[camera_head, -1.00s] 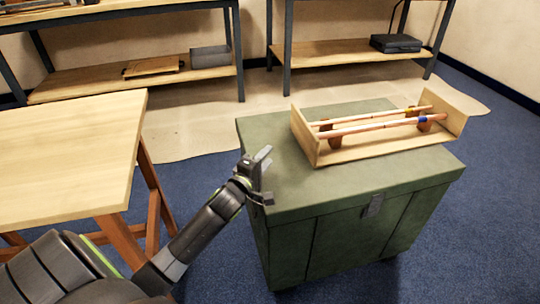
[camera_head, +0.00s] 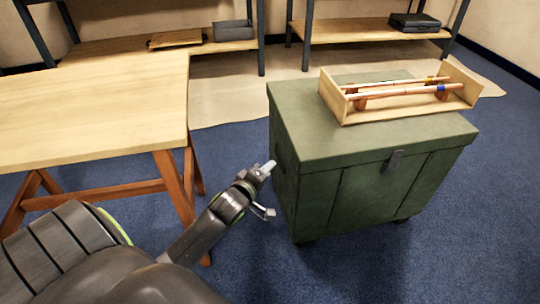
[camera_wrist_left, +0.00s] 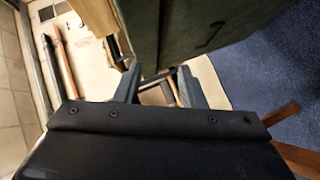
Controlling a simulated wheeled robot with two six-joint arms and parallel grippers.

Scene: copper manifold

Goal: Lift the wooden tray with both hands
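The wooden tray (camera_head: 402,108) sits on top of a green chest (camera_head: 320,143), toward its back right. It is a shallow box with raised ends, and copper pipes (camera_head: 400,92) lie along it on wooden supports. My left gripper (camera_head: 266,190) is open and empty, beside the chest's left side and below its top, well apart from the tray. The left wrist view shows its two fingers (camera_wrist_left: 158,86) spread with a gap between them, close to the chest wall (camera_wrist_left: 180,30). My right gripper is not in view.
A wooden table (camera_head: 90,105) on trestle legs stands to the left of the chest. Shelves (camera_head: 370,35) with a dark case (camera_head: 414,22) are at the back. Blue carpet (camera_head: 400,265) is clear in front of the chest.

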